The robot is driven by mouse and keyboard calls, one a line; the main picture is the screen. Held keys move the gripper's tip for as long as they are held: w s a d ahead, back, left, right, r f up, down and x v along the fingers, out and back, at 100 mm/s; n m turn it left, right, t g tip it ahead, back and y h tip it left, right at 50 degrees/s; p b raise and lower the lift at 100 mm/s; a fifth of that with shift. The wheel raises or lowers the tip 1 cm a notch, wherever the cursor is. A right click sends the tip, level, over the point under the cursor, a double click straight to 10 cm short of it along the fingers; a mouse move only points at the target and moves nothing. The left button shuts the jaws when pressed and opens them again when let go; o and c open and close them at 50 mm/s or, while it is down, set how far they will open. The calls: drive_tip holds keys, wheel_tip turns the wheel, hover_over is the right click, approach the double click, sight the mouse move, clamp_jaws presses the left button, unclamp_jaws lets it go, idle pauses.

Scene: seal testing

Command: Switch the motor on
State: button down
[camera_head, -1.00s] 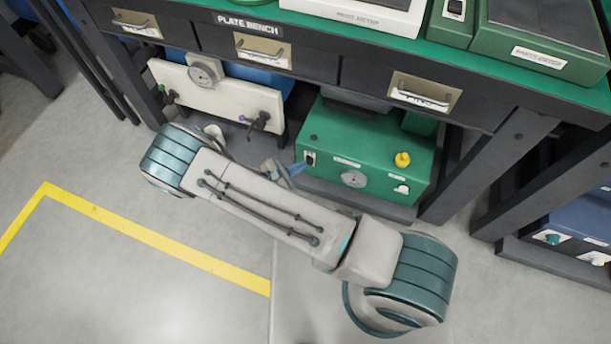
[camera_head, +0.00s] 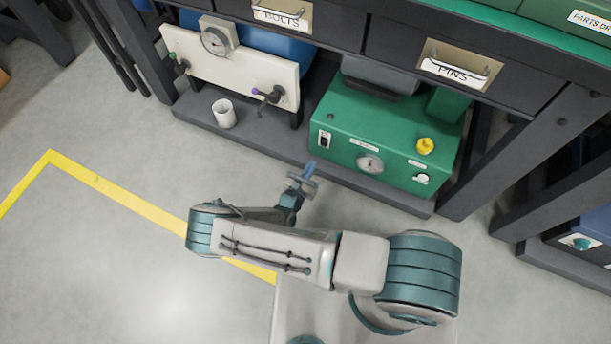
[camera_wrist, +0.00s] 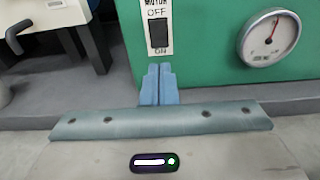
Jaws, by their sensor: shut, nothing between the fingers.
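The green motor unit (camera_head: 385,135) sits on the low shelf under the bench. Its black rocker switch (camera_head: 324,139) is at the left of the front face. In the wrist view the switch (camera_wrist: 158,33) sits on a white plate marked MOTOR, with OFF above and ON below. Which way the rocker is tipped is hard to tell. My gripper (camera_head: 309,168) is in front of the unit, below the switch in the picture and apart from it. In the wrist view its blue fingers (camera_wrist: 158,70) are together and empty, just below the ON label.
A round gauge (camera_wrist: 269,37) is right of the switch. A yellow knob (camera_head: 425,146) and a white knob (camera_head: 421,179) are further right. A white mug (camera_head: 224,113) stands on the shelf below a cream panel (camera_head: 235,68). The floor in front is open.

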sight(322, 145)
drive_tip(key=b+x, duration=0.2)
drive_tip(key=x, duration=0.4)
drive_tip(key=shift+w+d+f, duration=0.1)
drive_tip(key=shift+w+f, duration=0.1)
drive_tip(key=shift+w+d+r+b, duration=0.1)
drive_tip(key=shift+w+d+b, duration=0.2)
drive_tip(key=shift+w, duration=0.45)
drive_tip(key=shift+a, duration=0.2)
